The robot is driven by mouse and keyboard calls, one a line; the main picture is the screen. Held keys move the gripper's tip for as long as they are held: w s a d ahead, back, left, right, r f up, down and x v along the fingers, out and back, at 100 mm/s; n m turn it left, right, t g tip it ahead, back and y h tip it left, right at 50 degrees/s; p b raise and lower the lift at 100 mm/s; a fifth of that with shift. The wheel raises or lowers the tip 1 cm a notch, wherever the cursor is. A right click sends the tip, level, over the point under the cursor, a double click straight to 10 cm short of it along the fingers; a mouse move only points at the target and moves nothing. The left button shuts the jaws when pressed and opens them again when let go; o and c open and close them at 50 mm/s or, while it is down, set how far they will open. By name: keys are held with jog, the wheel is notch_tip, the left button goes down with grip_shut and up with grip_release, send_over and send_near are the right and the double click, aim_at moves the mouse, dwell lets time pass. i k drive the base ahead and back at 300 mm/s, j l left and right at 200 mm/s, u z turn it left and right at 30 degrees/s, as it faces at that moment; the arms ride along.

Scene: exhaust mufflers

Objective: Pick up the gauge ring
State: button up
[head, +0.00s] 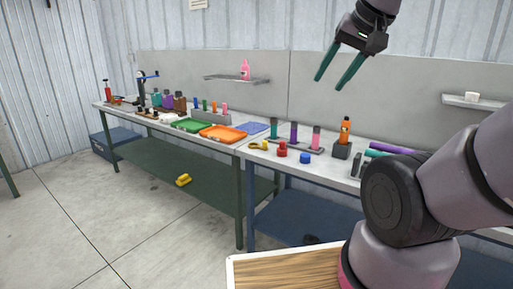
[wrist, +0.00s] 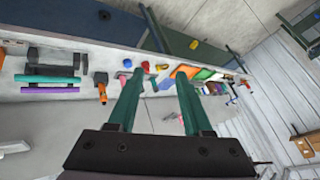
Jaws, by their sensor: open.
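I cannot tell for certain which item is the gauge ring. A small yellow piece (head: 259,146), perhaps ring-shaped, lies near the front edge of the right bench. Beside it are a red knob-like piece (head: 282,150) and a short blue cylinder (head: 305,158). In the wrist view, the yellow piece (wrist: 162,67) shows between the fingertips, far beyond them. My gripper (head: 330,84) is open and empty, high above the bench, with its green fingers pointing down and left. In the wrist view, its fingers (wrist: 162,70) stand apart with nothing held.
The right bench (head: 258,158) carries several colored cylinders, an orange bottle (head: 345,130) and a purple tube (head: 400,149). An orange tray (head: 222,134) and green tray (head: 191,126) sit further left. A wall shelf (head: 235,79) holds a pink bottle. A yellow object (head: 183,180) lies low at left.

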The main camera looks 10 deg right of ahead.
aim_at(264, 146)
jog(key=i+j+u, duration=0.15)
jog(key=i, duration=0.3)
jog(key=i+j+u, duration=0.15)
jog(key=i, duration=0.3)
